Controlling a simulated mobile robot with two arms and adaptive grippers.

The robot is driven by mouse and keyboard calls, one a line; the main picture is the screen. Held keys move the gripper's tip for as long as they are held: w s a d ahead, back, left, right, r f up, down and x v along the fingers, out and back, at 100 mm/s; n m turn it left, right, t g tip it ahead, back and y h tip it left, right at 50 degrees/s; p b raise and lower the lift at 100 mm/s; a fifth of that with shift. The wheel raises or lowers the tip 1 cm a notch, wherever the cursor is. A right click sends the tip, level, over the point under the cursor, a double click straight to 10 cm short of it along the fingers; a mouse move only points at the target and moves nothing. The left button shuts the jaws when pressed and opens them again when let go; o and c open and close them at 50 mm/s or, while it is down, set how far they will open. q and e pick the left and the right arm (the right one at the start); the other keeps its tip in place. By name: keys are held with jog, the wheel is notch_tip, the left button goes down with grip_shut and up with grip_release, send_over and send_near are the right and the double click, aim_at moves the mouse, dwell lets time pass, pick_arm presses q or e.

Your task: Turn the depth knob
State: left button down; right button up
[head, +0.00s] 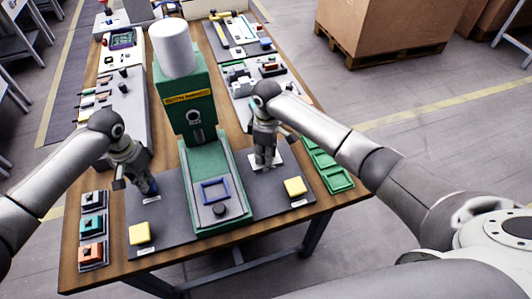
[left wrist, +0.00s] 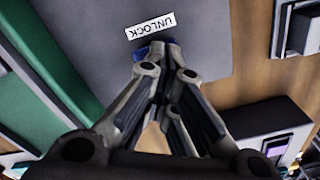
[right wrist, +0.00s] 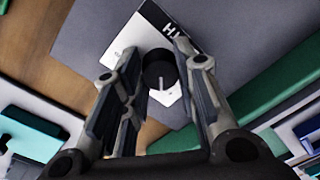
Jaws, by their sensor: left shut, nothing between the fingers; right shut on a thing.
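A black knob (right wrist: 159,70) with a white pointer line sits on a white plate (right wrist: 120,45) in the right wrist view. In the head view my right gripper (head: 266,162) points down at the white plate, right of the green machine (head: 190,100).
The machine's green base holds a blue square frame (head: 216,191) and a dark round part (head: 219,209). Yellow blocks (head: 139,234) (head: 295,187) sit at either side on the grey mat. Small coloured modules (head: 91,226) line the left edge; green trays (head: 338,178) line the right.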

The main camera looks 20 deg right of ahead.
pick_arm(q)
jog(key=shift+f, duration=0.1)
dwell(0.3)
pick_arm(e)
jog(key=o, duration=1.1)
jog(key=shift+c, duration=0.2)
notch_tip(320, 180, up, 12)
jog(key=shift+w+d, duration=0.15)
jog(key=shift+w, duration=0.1)
jog(key=shift+r, duration=0.15)
pick_arm(q)
notch_tip(320, 180, up, 7)
jog(key=p, duration=0.8)
pick_arm(e)
notch_tip(320, 180, up, 8)
